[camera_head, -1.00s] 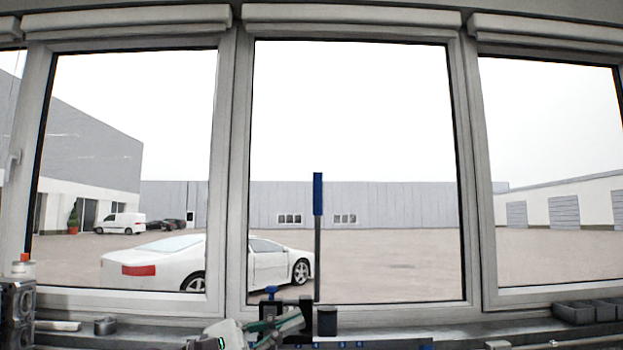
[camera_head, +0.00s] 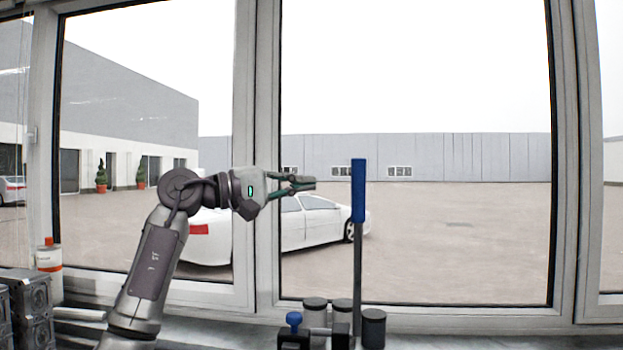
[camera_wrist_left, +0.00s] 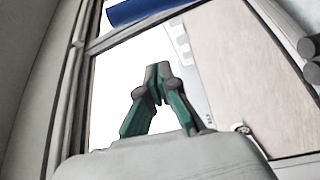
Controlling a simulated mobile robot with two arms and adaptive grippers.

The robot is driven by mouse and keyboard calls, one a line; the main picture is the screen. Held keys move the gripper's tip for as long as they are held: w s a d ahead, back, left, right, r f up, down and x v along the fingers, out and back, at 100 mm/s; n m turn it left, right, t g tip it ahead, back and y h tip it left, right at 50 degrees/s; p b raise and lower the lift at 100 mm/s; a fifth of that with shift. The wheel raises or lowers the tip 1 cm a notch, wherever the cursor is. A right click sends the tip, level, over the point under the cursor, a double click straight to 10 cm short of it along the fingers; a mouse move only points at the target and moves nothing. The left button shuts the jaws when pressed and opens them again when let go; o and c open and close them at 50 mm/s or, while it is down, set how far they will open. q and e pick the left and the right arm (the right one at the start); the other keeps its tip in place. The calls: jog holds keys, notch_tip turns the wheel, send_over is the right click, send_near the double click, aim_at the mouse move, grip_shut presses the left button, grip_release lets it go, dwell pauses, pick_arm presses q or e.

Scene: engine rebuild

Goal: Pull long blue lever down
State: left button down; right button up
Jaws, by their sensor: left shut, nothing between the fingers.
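The long lever has a blue handle (camera_head: 358,190) on a thin grey rod and stands upright in the head view. Its lower end is among dark parts on the bench by the window. My left gripper (camera_head: 313,184) is raised to the left of the blue handle, near its height, with a gap in the picture between them. Its fingers are shut and empty. In the left wrist view the shut fingertips (camera_wrist_left: 158,70) point up the picture, and a blue bar (camera_wrist_left: 140,10), likely the handle, shows at the top edge. My right gripper is not in view.
A short blue knob (camera_head: 294,319) and several dark cylinders (camera_head: 373,328) stand around the lever's foot. A bottle with a red cap (camera_head: 49,268) and metal blocks (camera_head: 30,305) are at the left. The window frame (camera_head: 266,150) is behind my arm. Space right of the lever is clear.

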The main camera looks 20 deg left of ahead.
pick_arm(q)
jog(key=w+d+p, duration=0.1)
jog(key=d+p, duration=0.3)
jog(key=d, duration=0.3)
jog(key=shift+w+d, duration=0.25)
jog(key=shift+w, duration=0.1)
jog(key=shift+f, duration=0.1)
